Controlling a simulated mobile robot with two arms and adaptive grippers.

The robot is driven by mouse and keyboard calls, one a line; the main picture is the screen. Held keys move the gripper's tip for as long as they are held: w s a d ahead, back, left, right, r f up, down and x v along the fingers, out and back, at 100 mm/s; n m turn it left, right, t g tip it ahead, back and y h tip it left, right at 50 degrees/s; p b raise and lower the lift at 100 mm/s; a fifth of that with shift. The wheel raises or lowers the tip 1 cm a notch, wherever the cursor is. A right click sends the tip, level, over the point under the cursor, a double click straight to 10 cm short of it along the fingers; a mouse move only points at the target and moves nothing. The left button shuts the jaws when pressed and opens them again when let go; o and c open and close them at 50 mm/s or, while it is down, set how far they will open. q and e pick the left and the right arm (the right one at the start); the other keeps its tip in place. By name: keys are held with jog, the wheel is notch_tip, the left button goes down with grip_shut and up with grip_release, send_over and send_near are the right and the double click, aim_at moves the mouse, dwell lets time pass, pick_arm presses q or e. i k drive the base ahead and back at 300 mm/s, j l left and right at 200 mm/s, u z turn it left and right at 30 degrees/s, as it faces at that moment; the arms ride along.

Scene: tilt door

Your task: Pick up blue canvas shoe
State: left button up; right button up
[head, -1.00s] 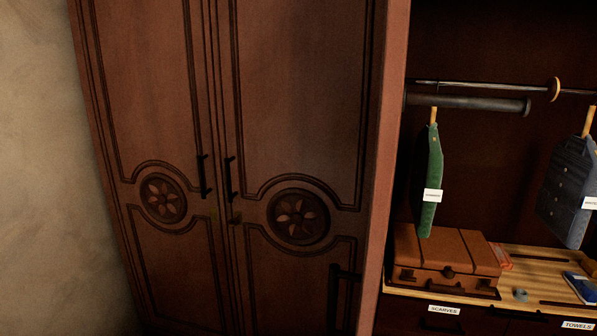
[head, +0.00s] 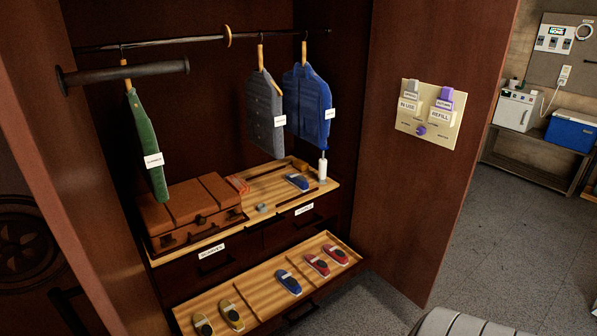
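A blue shoe (head: 288,281) lies in the middle section of the lower pulled-out wooden shoe tray (head: 262,293), between the yellow and red shoes. A second blue item (head: 297,182), which looks like a matching shoe, lies on the upper wooden shelf (head: 325,184) near its right end. I cannot tell from this distance which of them is canvas. Neither of my grippers is in view.
Yellow shoes (head: 232,314) and red shoes (head: 316,264) share the tray. A brown suitcase (head: 205,207) stands on the upper shelf under hanging clothes. An open door panel (head: 430,190) bounds the right side. Grey floor (head: 540,250) is clear beyond it. A striped grey object (head: 467,324) shows at bottom right.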

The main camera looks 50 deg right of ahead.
aim_at(300, 182)
jog(key=z, duration=1.6)
